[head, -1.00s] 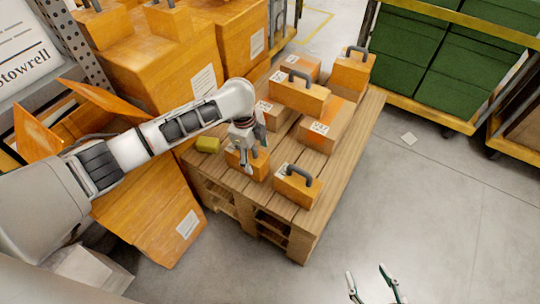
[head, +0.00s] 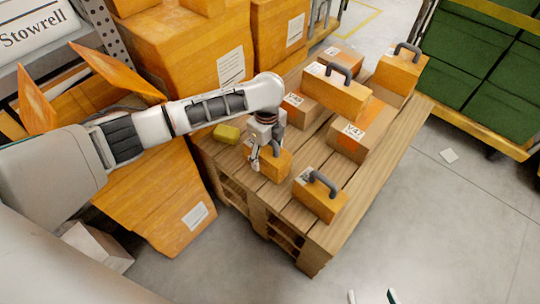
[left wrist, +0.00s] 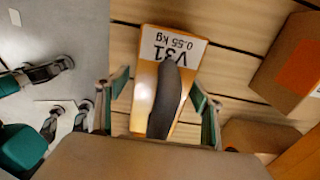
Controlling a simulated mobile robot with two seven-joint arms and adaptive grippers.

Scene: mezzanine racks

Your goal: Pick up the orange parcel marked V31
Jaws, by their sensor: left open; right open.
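The orange parcel marked V31 (head: 279,164) sits on the near left part of a wooden pallet. In the left wrist view the parcel (left wrist: 147,75) shows a white label reading V31, 0.55 kg, and a dark grey handle on top. My left gripper (head: 267,158) is over it in the head view, partly covering it. In the left wrist view the left gripper (left wrist: 160,92) is open, with a finger on each side of the parcel; contact cannot be told. My right gripper (head: 372,297) shows only its spread fingertips at the bottom edge, away from the pallet.
The pallet (head: 350,214) also bears several orange parcels, including a handled one (head: 318,200) close by and one marked V47 (head: 358,136). A small yellow item (head: 226,133) lies left of the gripper. Large orange boxes (head: 190,50) stand behind.

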